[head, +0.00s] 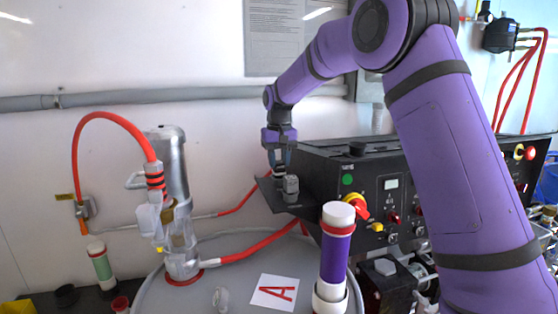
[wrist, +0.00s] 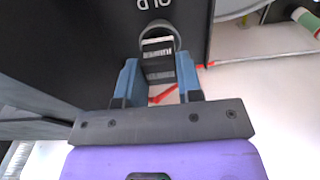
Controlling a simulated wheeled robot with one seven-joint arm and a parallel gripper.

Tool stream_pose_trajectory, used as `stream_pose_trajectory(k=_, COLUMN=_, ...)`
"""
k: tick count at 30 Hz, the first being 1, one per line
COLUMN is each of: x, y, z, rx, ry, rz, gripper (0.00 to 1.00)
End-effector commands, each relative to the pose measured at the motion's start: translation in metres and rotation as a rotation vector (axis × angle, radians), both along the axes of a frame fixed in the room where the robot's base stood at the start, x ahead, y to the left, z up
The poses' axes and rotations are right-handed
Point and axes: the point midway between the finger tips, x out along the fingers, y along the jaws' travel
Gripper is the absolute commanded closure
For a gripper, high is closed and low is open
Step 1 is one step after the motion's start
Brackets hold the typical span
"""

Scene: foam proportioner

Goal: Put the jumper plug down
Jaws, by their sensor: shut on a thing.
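My gripper (head: 281,168) is at the left end of the black console, just above a small black shelf (head: 268,193). In the wrist view, its blue fingers (wrist: 158,80) are shut on the jumper plug (wrist: 158,62), a small grey piece with light and dark bands. The plug's far end lies at a round grey collar (wrist: 157,32) on the black surface; I cannot tell whether it is seated inside it. In the head view a grey cylindrical piece (head: 291,188) shows at the shelf beside the fingertips. The fingers partly hide the plug there.
The black control console (head: 365,180) with knobs and a display stands right of the gripper. A purple cylinder with a white cap (head: 337,245) stands in front. A silver nozzle assembly (head: 175,200) with red hoses is at left.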

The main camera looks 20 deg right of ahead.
Motion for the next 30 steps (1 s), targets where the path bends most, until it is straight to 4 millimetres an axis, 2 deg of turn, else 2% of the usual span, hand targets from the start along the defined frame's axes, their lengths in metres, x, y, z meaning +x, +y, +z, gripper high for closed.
stream_pose_trajectory(k=4, x=0.0, y=0.0, z=-0.004, rx=0.0, ry=0.001, rz=0.0, gripper=0.91)
stream_pose_trajectory(k=5, x=0.0, y=0.0, z=-0.004, rx=0.0, ry=0.0, rz=0.0, gripper=0.62)
stream_pose_trajectory(k=6, x=0.0, y=0.0, z=-0.004, rx=0.0, ry=0.0, rz=0.0, gripper=0.53)
stream_pose_trajectory(k=8, x=0.0, y=0.0, z=-0.004, rx=0.0, ry=0.0, rz=0.0, gripper=0.41)
stream_pose_trajectory(k=16, x=0.0, y=0.0, z=-0.003, rx=0.0, ry=0.0, rz=0.0, gripper=0.41)
stream_pose_trajectory(k=20, x=0.0, y=0.0, z=0.005, rx=0.0, ry=-0.001, rz=0.0, gripper=0.41)
stream_pose_trajectory(k=23, x=0.0, y=0.0, z=0.019, rx=0.0, ry=-0.003, rz=0.0, gripper=0.41)
stream_pose_trajectory(k=30, x=0.0, y=0.0, z=0.068, rx=0.0, ry=-0.003, rz=0.0, gripper=0.41)
